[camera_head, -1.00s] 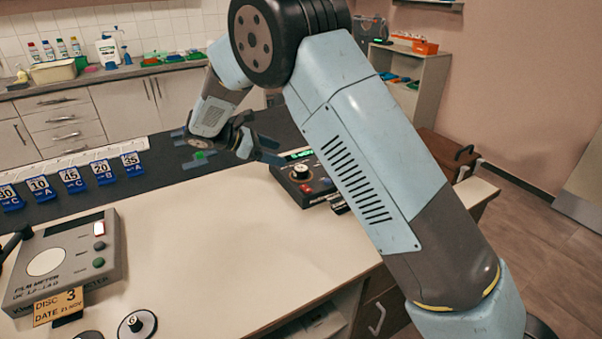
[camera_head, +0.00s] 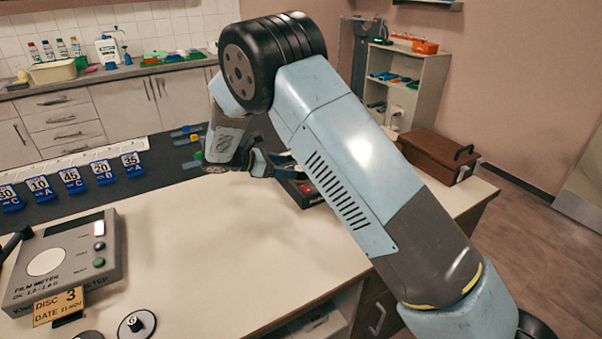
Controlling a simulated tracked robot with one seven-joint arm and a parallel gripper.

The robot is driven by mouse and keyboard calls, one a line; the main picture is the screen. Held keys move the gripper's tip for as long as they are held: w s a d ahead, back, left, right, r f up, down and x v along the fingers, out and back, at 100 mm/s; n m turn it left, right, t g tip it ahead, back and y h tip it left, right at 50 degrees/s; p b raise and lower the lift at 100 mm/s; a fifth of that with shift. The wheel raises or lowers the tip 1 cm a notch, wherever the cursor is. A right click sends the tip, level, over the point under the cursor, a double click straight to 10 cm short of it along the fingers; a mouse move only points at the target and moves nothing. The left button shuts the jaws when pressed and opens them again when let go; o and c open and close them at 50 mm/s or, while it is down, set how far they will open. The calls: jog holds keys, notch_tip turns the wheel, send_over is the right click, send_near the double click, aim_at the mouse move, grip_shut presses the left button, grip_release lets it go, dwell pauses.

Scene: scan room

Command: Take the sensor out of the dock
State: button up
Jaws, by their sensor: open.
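My gripper (camera_head: 280,165) is over the back part of the bench, with its fingers pointing right. It is open, and nothing shows between the fingers. A dark device (camera_head: 304,197) with red on its top sits just beyond the fingers, mostly hidden behind my gripper and arm. I cannot tell whether the fingers touch it. A grey film meter (camera_head: 75,258) with a pale round plate and buttons stands at the left. I cannot make out for certain which part is the sensor or the dock.
Blue number markers (camera_head: 70,180) stand in a row on the dark strip. Small coloured pieces (camera_head: 187,131) lie behind my gripper. A brown box (camera_head: 437,155) is at the right. The middle of the bench (camera_head: 220,240) is clear.

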aim_at(297, 168)
jog(key=shift+f+x, duration=0.15)
jog(key=shift+x, duration=1.2)
jog(key=shift+f+x, duration=0.1)
jog(key=shift+x, duration=1.2)
jog(key=shift+w+a, duration=0.15)
jog(key=shift+a, duration=0.05)
jog(key=shift+c, duration=0.5)
jog(key=c, duration=1.1)
